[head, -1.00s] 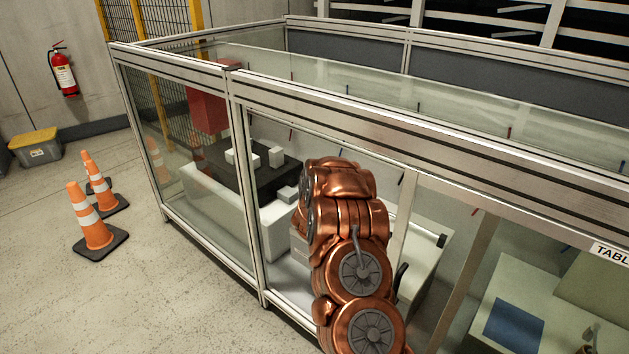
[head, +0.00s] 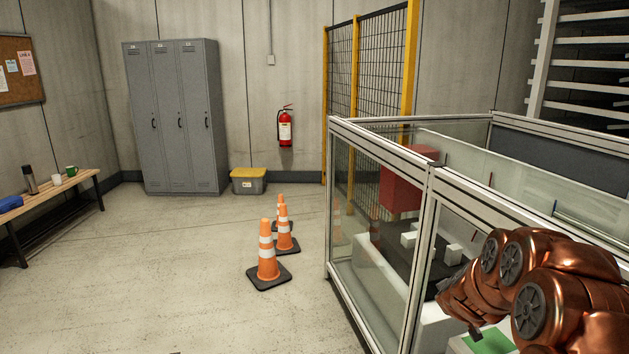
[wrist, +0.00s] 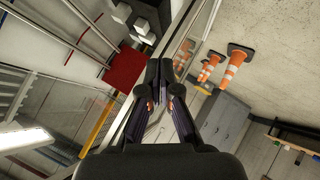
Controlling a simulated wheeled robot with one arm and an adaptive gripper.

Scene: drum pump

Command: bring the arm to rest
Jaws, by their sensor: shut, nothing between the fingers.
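My gripper (wrist: 159,72) shows in the wrist view with its dark fingertips together and nothing between them. In the head view my copper-coloured arm is at the lower right, folded beside the glass-walled enclosure (head: 382,157). The gripper itself cannot be made out clearly in the head view. In the wrist view the enclosure's frame and a red block lie beyond the fingers to the left, and the cones and lockers lie to the right.
Orange cones (head: 267,255) stand on the floor left of the enclosure. Grey lockers (head: 178,120), a yellow-lidded box (head: 248,181), a fire extinguisher (head: 285,128) and a bench (head: 60,198) line the walls. A red block (head: 401,190) is inside the enclosure. The floor at left is clear.

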